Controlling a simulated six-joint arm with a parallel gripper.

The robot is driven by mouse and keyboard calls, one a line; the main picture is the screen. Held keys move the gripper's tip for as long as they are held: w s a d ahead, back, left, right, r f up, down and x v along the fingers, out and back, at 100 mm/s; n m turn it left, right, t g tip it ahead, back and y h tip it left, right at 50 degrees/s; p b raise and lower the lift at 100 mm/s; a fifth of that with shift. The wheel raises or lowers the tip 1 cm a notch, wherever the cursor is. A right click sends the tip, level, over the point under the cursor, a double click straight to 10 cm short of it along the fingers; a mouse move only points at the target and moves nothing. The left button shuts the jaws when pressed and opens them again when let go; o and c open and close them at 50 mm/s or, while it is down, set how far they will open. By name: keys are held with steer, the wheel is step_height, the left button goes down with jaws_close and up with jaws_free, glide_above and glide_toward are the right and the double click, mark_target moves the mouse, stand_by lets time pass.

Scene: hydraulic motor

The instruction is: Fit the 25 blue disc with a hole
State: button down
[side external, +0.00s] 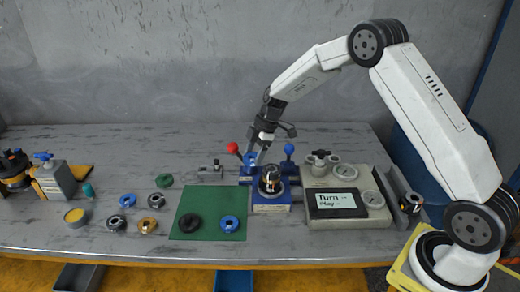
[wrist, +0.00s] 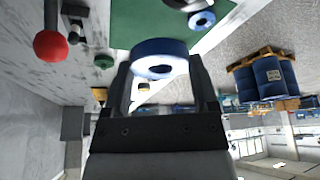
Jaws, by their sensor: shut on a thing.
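My gripper (side external: 255,156) is in the side view, just behind and left of the motor assembly (side external: 270,183) in its blue fixture (side external: 270,205). It is shut on a blue disc with a hole (wrist: 158,46), which sits between both fingers in the wrist view. The held disc also shows as a small blue piece in the side view (side external: 250,160). It is tilted and apart from the motor. Another blue disc with a hole (side external: 229,223) lies on the green mat (side external: 208,232). A further blue ring (side external: 127,200) lies on the table.
A red-knobbed lever (side external: 233,147) stands close to my gripper, with a blue-knobbed lever (side external: 290,150) to its right. A black ring (side external: 190,222) lies on the mat. A grey box with a screen (side external: 337,200) stands right of the fixture. Several loose rings lie at left.

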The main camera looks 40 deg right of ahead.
mark_target(271, 167)
steer(key=s+d+r, duration=0.1)
steer(key=s+d, duration=0.1)
steer(key=s, duration=0.1)
steer(key=s+d+r, duration=0.1)
steer(key=shift+s+d+r, duration=0.3)
steer(key=shift+d+r, duration=0.05)
steer(key=shift+d, duration=0.05)
steer(key=shift+f, duration=0.25)
steer(key=shift+f, duration=1.5)
steer(key=shift+f, duration=0.75)
stand_by(3.5)
jaws_free()
stand_by(0.4)
